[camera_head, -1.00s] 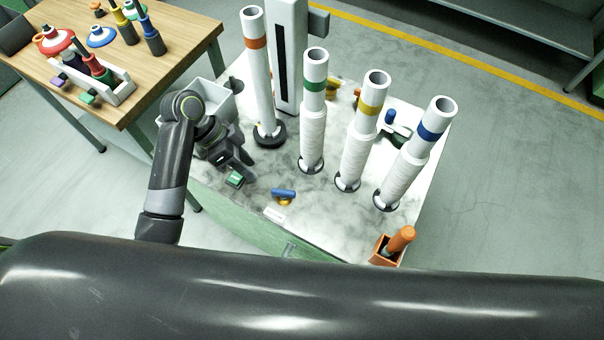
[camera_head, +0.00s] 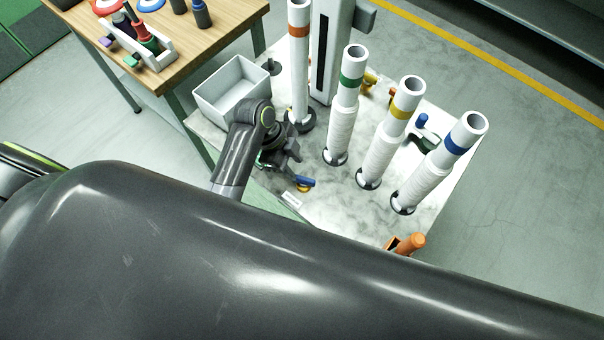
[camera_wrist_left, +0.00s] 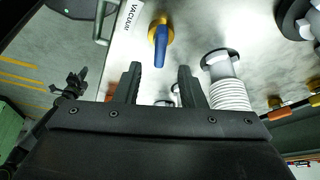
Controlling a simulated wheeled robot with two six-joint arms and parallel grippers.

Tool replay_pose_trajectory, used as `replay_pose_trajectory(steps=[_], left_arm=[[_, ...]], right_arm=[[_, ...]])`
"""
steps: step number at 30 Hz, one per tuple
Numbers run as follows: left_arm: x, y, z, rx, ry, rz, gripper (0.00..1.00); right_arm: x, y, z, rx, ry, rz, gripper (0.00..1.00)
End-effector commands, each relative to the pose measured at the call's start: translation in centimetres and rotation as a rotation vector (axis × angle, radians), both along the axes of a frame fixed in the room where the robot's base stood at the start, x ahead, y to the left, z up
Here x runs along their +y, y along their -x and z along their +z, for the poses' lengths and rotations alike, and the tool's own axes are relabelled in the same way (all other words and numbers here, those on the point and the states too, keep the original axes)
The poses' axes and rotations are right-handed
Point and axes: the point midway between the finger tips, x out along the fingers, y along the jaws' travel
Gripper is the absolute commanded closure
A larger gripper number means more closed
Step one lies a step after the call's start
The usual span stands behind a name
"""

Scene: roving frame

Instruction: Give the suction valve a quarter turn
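The suction valve has a blue lever (camera_head: 305,182) on a yellow body (camera_head: 303,190), beside a small white label on the table. In the left wrist view the lever (camera_wrist_left: 160,47) points from its yellow body (camera_wrist_left: 161,24) toward my gripper, next to the label reading VACUUM (camera_wrist_left: 131,17). My left gripper (camera_wrist_left: 158,78) is open and empty. The lever lines up with the gap between its fingers, with its tip just past the fingertips. In the head view my left gripper (camera_head: 293,166) is close to the lever. A small dark gripper-like shape (camera_wrist_left: 71,88) at the left wrist view's left edge may be my right gripper.
Several tall white tubes with coloured bands, such as the green-banded one (camera_head: 346,100), stand behind and right of the valve. A grey bin (camera_head: 217,105) is at the table's left. An orange-handled tool (camera_head: 411,243) sits at the front right edge. A wooden bench (camera_head: 205,50) stands left.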

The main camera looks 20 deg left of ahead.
Motion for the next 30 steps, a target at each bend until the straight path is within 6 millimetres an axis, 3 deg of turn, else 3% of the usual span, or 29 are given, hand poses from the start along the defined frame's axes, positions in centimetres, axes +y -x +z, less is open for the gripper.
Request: replay_pose_trajectory(steps=[3, 10, 24, 30], left_arm=[[-1.0, 0.1, -2.2, 0.005, 0.002, 0.0, 0.64], [-2.1, 0.0, -5.0, 0.003, 0.001, -0.001, 0.64], [-2.5, -0.1, -6.1, 0.0, 0.0, 0.0, 0.64], [-2.5, -0.1, -6.1, 0.0, 0.0, 0.0, 0.89]], right_arm=[[0.0, 0.0, 0.3, 0.0, 0.0, 0.0, 1.0], [0.0, 0.0, 0.5, -0.001, 0.0, 0.0, 1.0], [0.0, -0.1, 0.5, -0.001, 0.0, 0.0, 1.0], [0.0, -0.1, 0.5, -0.001, 0.0, 0.0, 1.0]])
